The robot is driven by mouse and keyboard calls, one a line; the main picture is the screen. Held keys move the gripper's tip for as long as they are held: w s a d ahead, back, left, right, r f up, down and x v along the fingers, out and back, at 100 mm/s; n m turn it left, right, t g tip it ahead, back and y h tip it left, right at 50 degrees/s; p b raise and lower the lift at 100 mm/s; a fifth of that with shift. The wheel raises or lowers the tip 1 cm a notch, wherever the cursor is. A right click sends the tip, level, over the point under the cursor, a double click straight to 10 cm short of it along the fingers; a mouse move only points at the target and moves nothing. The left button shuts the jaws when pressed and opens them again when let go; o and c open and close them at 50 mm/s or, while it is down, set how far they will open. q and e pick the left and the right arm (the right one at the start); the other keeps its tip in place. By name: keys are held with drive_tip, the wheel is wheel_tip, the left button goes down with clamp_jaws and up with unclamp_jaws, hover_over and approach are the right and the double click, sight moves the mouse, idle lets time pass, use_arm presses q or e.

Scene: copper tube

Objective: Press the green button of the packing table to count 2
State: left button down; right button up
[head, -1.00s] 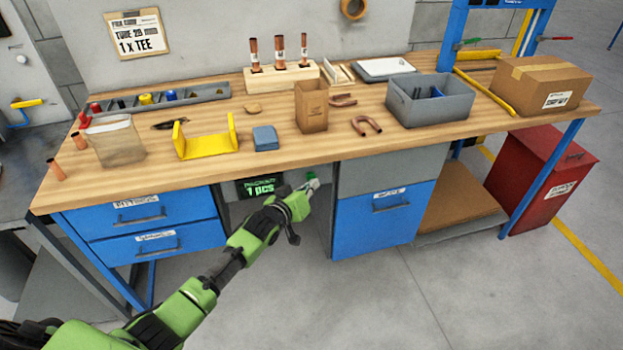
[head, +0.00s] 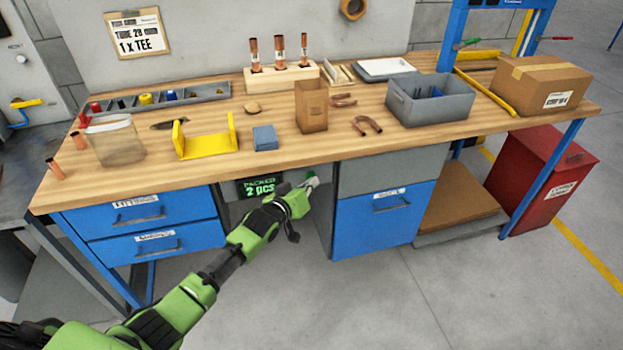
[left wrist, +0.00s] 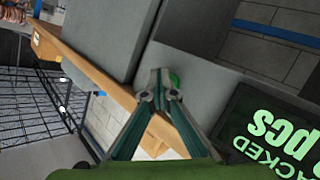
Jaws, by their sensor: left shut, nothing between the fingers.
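The packing table (head: 225,160) has a small dark counter display (head: 259,187) under its top, reading "PACKED 2 pcs" in green. My right gripper is not in view.
Blue drawers (head: 140,225) stand left of the display and a blue cabinet (head: 382,220) stands right of it, with my arm between. The wooden top overhangs above. A red bin (head: 535,185) stands far right. The floor in front is clear.

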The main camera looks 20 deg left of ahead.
use_arm(q)
drive_tip(key=shift+w+a, duration=0.1)
drive_tip(key=shift+w, duration=0.05)
drive_tip(key=shift+r, duration=0.1)
drive_tip(key=shift+s+d+p, duration=0.5)
drive_tip(key=shift+s+p, duration=0.3)
drive_tip(key=shift+s, duration=0.05)
drive_tip(key=s+d+p, duration=0.1)
drive_tip(key=s, duration=0.1)
drive_tip(key=s+d+p, duration=0.1)
drive_tip(key=s+p, duration=0.1)
drive_tip(key=shift+d, duration=0.4)
